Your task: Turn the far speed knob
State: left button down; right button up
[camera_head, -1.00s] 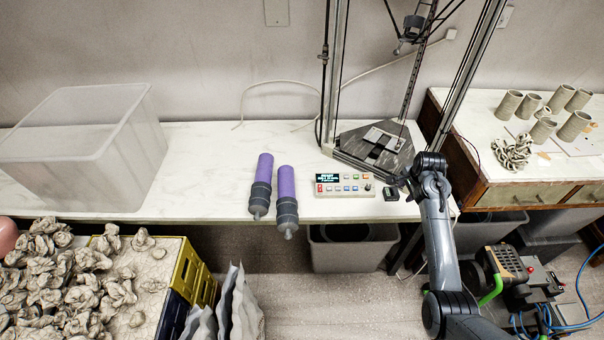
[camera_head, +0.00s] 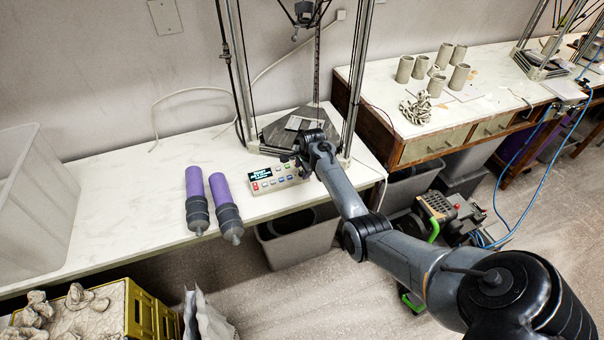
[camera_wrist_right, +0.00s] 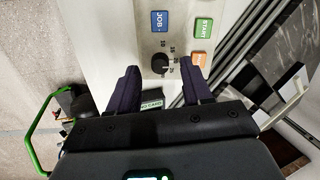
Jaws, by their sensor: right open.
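A white control panel (camera_head: 262,187) with a lit display and coloured buttons lies on the near bench, in front of a delta clay printer (camera_head: 290,125). In the right wrist view, a round black knob (camera_wrist_right: 161,63) with scale marks sits on the panel (camera_wrist_right: 118,40) beside the blue JOG button and the orange button. My right gripper (camera_wrist_right: 158,70) is open, its two dark fingers on either side of the knob with gaps; contact does not show. In the head view my right gripper (camera_head: 305,160) is at the panel's right end and covers the knob area. My left gripper is out of view.
Two purple cartridges (camera_head: 222,193) lie left of the panel. A clear bin (camera_head: 45,205) stands at the left. A small black box (camera_wrist_right: 150,103) lies below the knob. Clay cylinders (camera_head: 459,77) stand on the right bench. Another printer (camera_head: 540,62) stands farther right.

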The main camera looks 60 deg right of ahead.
jog(key=shift+x, duration=0.8)
grip_shut()
jog(key=shift+r, duration=0.1)
